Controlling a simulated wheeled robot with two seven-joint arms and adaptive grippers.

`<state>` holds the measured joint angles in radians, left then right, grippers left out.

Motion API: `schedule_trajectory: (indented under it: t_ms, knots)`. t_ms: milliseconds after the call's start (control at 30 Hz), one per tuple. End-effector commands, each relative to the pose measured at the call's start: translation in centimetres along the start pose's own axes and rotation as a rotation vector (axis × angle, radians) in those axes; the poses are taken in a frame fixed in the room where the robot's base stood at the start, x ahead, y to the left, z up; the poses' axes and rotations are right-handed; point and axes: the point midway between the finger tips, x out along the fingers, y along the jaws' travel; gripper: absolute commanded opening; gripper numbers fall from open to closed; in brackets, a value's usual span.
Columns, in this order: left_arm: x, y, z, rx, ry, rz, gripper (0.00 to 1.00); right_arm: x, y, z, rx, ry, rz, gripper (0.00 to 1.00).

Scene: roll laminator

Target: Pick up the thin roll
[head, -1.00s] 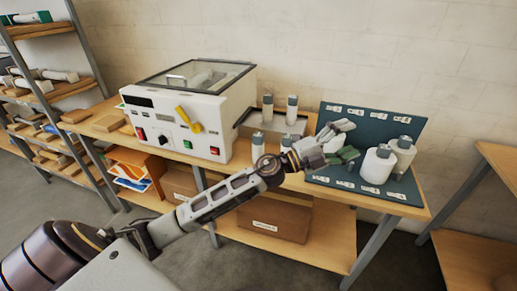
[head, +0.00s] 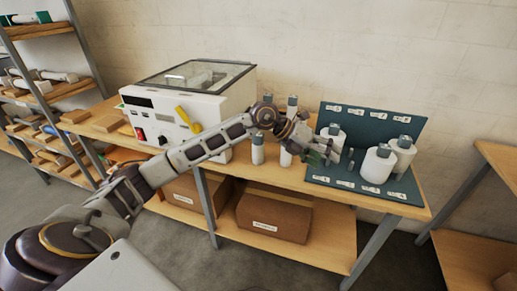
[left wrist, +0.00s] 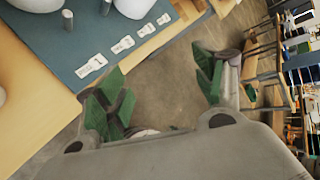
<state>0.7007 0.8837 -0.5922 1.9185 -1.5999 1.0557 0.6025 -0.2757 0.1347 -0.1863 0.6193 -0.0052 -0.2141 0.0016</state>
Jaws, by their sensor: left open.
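Slim white rolls with grey tops stand upright right of the laminator: one at the front (head: 257,151), another (head: 286,157) beside my arm, and two behind, mostly hidden by my wrist. Which one the task means I cannot tell. Thicker white rolls (head: 376,168) stand on the dark green board (head: 412,187). My left gripper (head: 322,151) is open over the board's left edge, near a thick roll (head: 333,137). In the left wrist view, its green-padded fingers (left wrist: 160,92) are spread with nothing between them, beyond the board's labelled edge. My right gripper is out of view.
The white laminator (head: 160,115) with a yellow handle stands left on the wooden table. Short grey pegs (head: 350,161) rise from the board between the thick rolls. Cardboard boxes (head: 274,216) sit on the lower shelf. The board's front strip is clear.

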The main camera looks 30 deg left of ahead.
Motion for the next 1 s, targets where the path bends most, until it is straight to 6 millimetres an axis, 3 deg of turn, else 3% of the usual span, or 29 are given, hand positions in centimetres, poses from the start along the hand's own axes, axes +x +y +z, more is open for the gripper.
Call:
schedule_trajectory:
  t_ms: [267, 533, 733, 833, 1000]
  knots:
    - [-5.6, 6.6, 2.4, 0.032, 0.025, 0.355, 0.69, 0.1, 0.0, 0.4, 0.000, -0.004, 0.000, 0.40]
    - [-13.9, 12.2, 4.7, -0.015, 0.011, 0.702, 0.69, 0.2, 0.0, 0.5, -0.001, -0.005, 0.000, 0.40]
    - [-19.1, 14.4, 5.5, -0.069, -0.012, 0.879, 0.69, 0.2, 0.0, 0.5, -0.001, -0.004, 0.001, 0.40]
    - [-20.3, 14.9, 5.7, -0.085, -0.018, 0.920, 0.69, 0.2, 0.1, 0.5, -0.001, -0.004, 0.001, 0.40]
    - [-20.8, 15.1, 5.7, -0.091, -0.019, 0.934, 0.69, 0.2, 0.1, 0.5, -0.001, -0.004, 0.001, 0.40]
